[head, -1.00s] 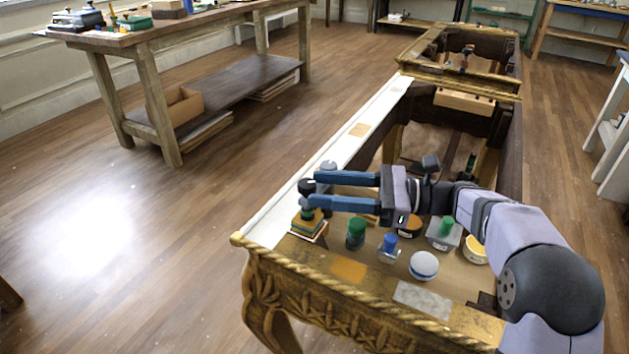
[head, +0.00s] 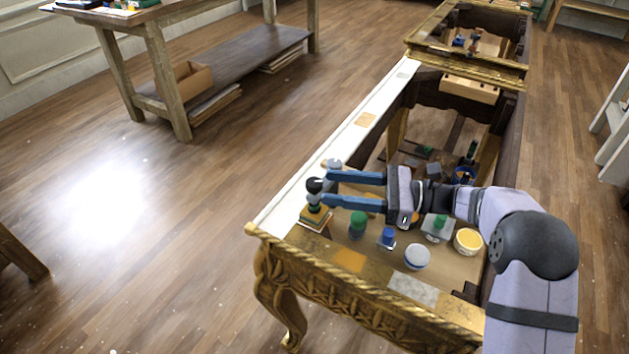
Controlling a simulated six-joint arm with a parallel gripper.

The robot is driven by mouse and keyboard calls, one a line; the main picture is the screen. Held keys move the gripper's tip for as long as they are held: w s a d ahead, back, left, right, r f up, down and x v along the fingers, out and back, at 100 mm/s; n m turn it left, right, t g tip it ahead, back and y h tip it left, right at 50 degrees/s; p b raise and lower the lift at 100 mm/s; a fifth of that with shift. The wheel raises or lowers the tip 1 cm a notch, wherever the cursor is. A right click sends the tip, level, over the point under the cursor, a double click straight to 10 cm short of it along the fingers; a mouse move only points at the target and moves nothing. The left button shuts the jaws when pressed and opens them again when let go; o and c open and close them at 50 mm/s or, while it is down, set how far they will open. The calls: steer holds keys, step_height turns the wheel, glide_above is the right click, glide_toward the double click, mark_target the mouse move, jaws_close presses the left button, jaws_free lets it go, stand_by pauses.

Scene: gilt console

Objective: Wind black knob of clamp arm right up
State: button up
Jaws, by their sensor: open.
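The black knob (head: 314,185) stands at the near left corner of the gilt console, above a small stack of coloured blocks (head: 314,218). A pale stem shows under the knob; the rest of the clamp arm is hard to make out. My gripper (head: 327,187) reaches in from the right with its two blue fingers apart. The fingertips are just right of the knob, one a little farther back and one nearer. Nothing is between the fingers. I cannot tell whether a fingertip touches the knob.
The console's white edge strip (head: 345,140) is mostly clear.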

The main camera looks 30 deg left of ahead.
mark_target(314, 185)
steer(key=shift+p+x, duration=0.65)
steer(key=shift+x, duration=2.05)
steer(key=c, duration=1.1)
